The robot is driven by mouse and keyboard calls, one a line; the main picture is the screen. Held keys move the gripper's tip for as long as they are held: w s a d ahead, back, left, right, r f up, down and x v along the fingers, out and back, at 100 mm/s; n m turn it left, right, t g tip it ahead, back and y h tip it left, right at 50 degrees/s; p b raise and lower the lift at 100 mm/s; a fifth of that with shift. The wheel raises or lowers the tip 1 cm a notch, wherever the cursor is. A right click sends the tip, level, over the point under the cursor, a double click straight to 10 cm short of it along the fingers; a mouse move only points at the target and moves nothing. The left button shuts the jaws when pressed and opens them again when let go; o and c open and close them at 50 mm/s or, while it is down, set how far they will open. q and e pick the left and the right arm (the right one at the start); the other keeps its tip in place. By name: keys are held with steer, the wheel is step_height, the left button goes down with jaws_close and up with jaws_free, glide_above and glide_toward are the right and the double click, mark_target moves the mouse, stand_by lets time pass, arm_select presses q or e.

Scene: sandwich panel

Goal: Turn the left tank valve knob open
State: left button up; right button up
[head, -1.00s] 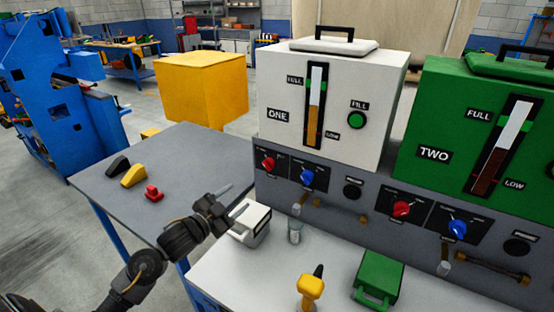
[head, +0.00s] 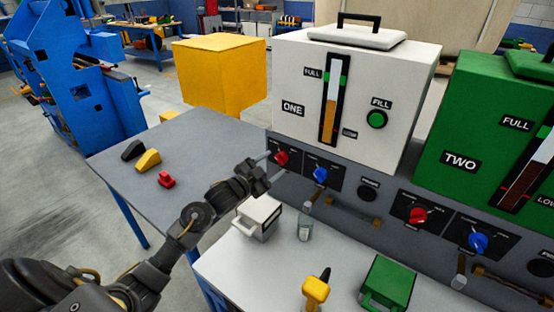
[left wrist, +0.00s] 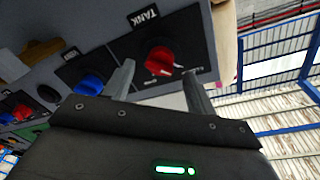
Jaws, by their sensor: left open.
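A red knob (head: 281,158) sits on the grey panel under the white tank marked ONE (head: 395,75). In the left wrist view the red knob (left wrist: 159,57) is on a black plate with a TANK label. My left gripper (head: 268,165) is at the panel close to this knob. Its two fingers are open, and in the wrist view (left wrist: 161,68) they appear on either side of the knob, with gaps. I cannot tell how far the fingertips are from the panel. My right gripper does not show.
A blue knob (head: 320,174) is just right of the red one. The green tank TWO (head: 470,110) stands right. The grey table (head: 200,150) has free room.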

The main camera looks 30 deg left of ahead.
mark_target(281, 158)
arm_select(q)
steer(key=shift+x, duration=1.5)
steer(key=c, duration=0.9)
